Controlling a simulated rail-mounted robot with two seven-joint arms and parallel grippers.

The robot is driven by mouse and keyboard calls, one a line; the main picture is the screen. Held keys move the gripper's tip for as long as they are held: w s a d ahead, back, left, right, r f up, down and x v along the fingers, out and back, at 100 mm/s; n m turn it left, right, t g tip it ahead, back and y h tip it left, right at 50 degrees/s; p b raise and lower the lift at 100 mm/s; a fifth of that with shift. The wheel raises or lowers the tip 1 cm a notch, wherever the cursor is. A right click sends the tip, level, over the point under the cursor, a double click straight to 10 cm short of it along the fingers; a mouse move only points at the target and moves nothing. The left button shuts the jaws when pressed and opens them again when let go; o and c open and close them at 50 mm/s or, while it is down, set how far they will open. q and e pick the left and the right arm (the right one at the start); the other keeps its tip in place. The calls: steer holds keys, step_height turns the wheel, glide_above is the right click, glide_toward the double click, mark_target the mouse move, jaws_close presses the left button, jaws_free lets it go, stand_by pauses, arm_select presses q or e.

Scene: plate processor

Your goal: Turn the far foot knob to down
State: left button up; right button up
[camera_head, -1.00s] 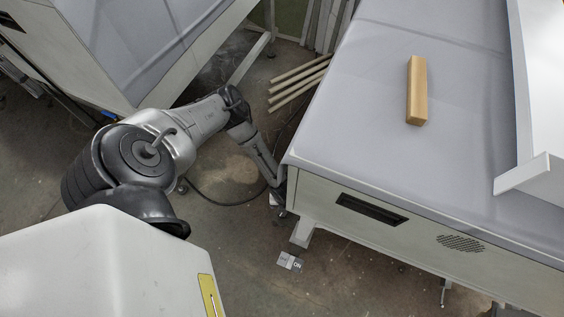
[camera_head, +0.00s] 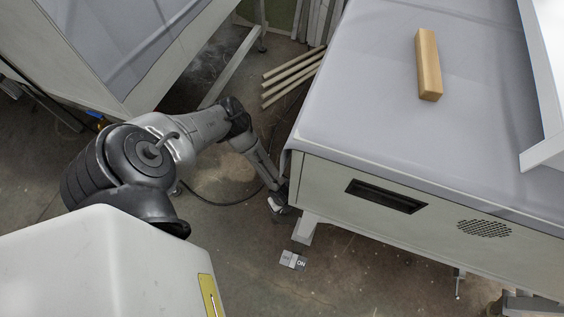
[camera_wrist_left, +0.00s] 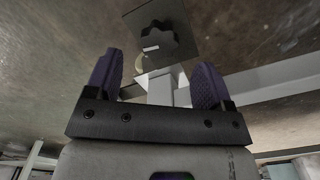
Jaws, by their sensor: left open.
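In the left wrist view, a dark lobed knob (camera_wrist_left: 156,38) sits on a square dark plate (camera_wrist_left: 182,18), just beyond my fingertips. A small white mark shows at the knob's lower edge. My left gripper (camera_wrist_left: 158,62) is open, with its two purple fingers apart and nothing gripped; the knob lies ahead of the gap between them. A pale leg (camera_wrist_left: 162,88) shows between the fingers. In the head view, my left gripper (camera_head: 282,208) is low beside the near left corner of the machine (camera_head: 322,180), above its leg (camera_head: 305,228). The knob cannot be made out there. My right gripper is out of view.
A wooden block (camera_head: 428,65) lies on the machine top. Pale rods (camera_head: 292,78) lie on the floor behind my arm. Another covered machine (camera_head: 120,45) stands at the left.

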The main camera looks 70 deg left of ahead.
mark_target(282, 214)
arm_select(q)
steer(key=shift+f+b, duration=1.35)
steer(key=shift+f, duration=1.15)
steer(key=shift+c, duration=0.5)
steer(key=c, duration=0.8)
steer(key=shift+m, duration=1.6)
steer(key=o, duration=0.9)
